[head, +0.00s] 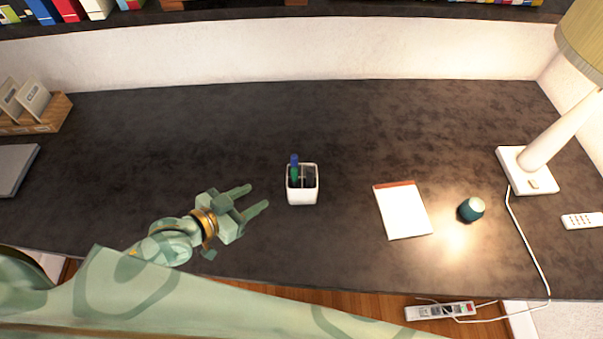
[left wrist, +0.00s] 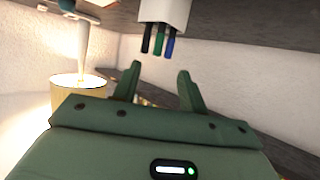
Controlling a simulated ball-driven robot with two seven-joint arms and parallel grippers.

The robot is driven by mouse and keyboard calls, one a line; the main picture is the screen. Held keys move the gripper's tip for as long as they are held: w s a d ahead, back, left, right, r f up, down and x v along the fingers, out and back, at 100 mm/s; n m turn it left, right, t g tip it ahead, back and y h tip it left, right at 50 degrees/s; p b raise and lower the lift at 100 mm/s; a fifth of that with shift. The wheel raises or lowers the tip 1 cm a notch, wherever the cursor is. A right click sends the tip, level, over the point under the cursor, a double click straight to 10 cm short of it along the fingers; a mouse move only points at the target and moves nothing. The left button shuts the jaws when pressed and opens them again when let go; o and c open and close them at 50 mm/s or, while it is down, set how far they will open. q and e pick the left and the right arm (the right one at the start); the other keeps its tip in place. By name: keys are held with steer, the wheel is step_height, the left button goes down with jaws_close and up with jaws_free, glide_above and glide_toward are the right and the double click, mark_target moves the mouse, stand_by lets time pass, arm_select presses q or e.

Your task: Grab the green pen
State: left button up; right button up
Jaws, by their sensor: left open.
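The green pen (head: 294,174) stands in a white square pen cup (head: 303,195) on the dark desk, with a blue pen (head: 294,159) and a dark pen (head: 309,175) beside it. In the left wrist view, which looks upside down, the green pen (left wrist: 159,42) sits between the dark and the blue pen, pointing down out of the cup (left wrist: 165,10). The pens' lower parts are hidden in the cup. My left gripper (head: 257,197) is open and empty, a little left of the cup, fingers towards it. Its two fingers (left wrist: 160,77) also show apart in the left wrist view. My right gripper does not show.
Right of the cup lie a notepad (head: 404,212) and a small teal cup-like object (head: 471,209). A lamp (head: 527,171) with a cord and a white remote (head: 582,220) are at the far right. A wooden file box (head: 45,118) stands far left. The desk behind the cup is clear.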

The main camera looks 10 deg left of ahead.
arm_select(q)
steer(key=b, duration=0.1)
glide_toward(292, 179)
steer(key=r+x, duration=0.1)
steer(key=x, duration=0.3)
steer(key=shift+w+d+f+b, duration=0.25)
steer(key=shift+w+f+b, duration=0.15)
steer(key=shift+w+f, duration=0.2)
steer(key=b+x, duration=0.1)
steer(key=x, duration=0.3)
steer(key=shift+f, duration=0.2)
steer(key=shift+r, duration=0.1)
jaws_close()
